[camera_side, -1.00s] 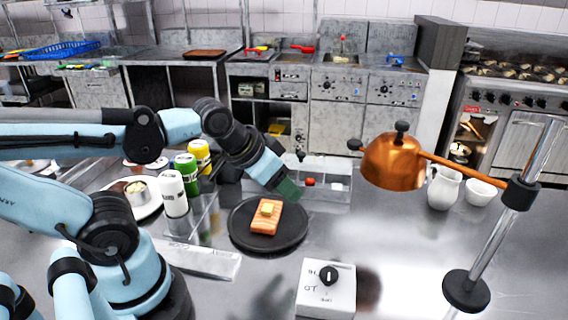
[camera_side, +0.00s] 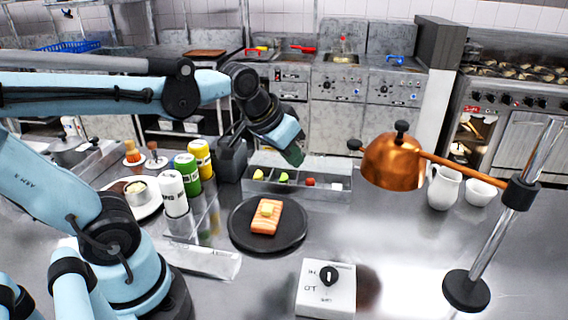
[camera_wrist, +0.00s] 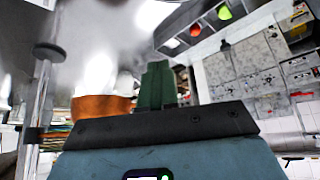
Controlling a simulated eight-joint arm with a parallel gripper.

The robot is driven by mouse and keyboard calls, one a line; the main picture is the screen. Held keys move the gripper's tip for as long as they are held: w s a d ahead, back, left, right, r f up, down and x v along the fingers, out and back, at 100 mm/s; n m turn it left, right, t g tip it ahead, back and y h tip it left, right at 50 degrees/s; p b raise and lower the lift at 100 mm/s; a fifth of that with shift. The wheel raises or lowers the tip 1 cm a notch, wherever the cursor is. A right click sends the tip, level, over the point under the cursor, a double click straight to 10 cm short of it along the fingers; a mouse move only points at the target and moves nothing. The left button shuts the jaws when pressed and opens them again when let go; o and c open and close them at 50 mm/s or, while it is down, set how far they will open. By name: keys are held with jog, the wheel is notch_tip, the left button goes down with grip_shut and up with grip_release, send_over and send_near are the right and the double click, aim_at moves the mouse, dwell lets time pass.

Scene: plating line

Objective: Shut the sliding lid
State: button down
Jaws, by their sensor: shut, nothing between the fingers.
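A long grey box with compartments (camera_side: 262,187) stands behind the dark plate in the side view. Yellow, green and red pieces show in its open compartments. A pale flat panel (camera_side: 330,164) lies along its back; I cannot tell for sure whether this is the sliding lid. My gripper (camera_side: 296,157) is shut and empty, over the back middle of the box, apparently above it. In the wrist view my green fingers (camera_wrist: 157,85) are together, and the box (camera_wrist: 181,33) shows at the top with a green and a red piece.
The dark plate (camera_side: 240,236) with a salmon piece (camera_side: 265,217) lies in front of the box. Bottles (camera_side: 187,172) and a dark grey block (camera_side: 231,160) stand at its left. A copper lamp (camera_side: 390,163) hangs to the right. A white dial box (camera_side: 326,290) sits in front.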

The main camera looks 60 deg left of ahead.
jog(key=w+a+n+g+y, duration=0.25)
jog(key=w+a+n, duration=0.35)
jog(key=w+a, duration=1.15)
jog(key=shift+g+h, duration=0.35)
jog(key=shift+g, duration=0.1)
jog(key=x, duration=0.3)
jog(key=s+x, duration=0.1)
jog(key=x, duration=0.2)
jog(key=s+x, duration=0.1)
jog(key=x, duration=0.3)
jog(key=shift+d+f, duration=0.3)
jog(key=shift+f, duration=0.15)
jog(key=shift+s+d+f, duration=0.1)
jog(key=shift+s+d, duration=0.3)
jog(key=shift+s, duration=0.2)
jog(key=s+d, duration=0.5)
jog(key=d, duration=0.1)
jog(key=shift+s, duration=0.4)
